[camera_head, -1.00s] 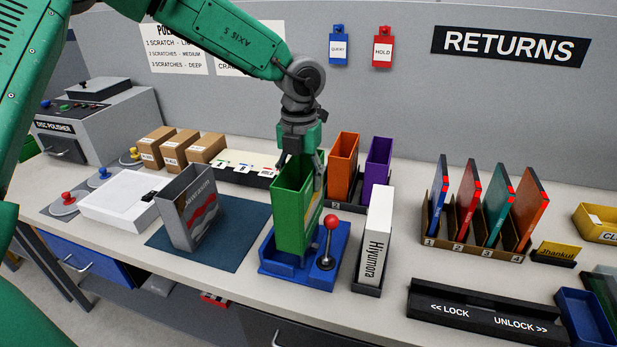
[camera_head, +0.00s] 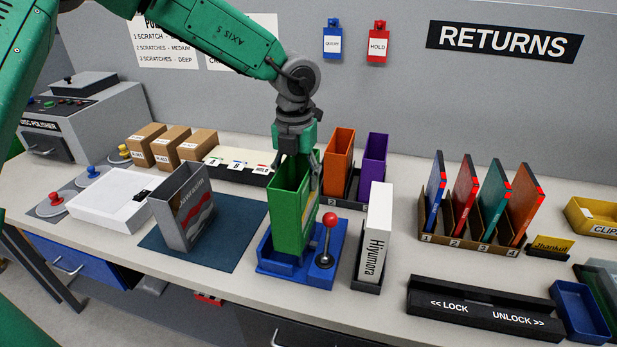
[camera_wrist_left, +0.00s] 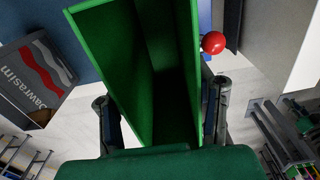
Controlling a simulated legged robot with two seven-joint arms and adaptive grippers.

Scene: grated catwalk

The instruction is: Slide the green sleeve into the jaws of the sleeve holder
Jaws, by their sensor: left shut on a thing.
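The green sleeve (camera_head: 290,215) is an open-topped box standing upright at the blue sleeve holder (camera_head: 300,268). My left gripper (camera_head: 306,165) is shut on the sleeve from above, near its top rim. In the left wrist view the sleeve (camera_wrist_left: 118,62) shows its open, empty inside between the two fingers (camera_wrist_left: 160,115). The holder has a lever with a red ball (camera_head: 330,220) at its right. The sleeve's lower end is at the holder's jaws; I cannot tell how deep it sits. My right gripper is not in view.
A grey sleeve (camera_head: 182,212) stands on a dark blue mat (camera_head: 225,240) to the left. A white Hiyumora case (camera_head: 374,235) stands close on the right. Orange (camera_head: 338,160) and purple (camera_head: 373,160) sleeves stand behind. A black lock bar (camera_head: 485,310) lies at front right.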

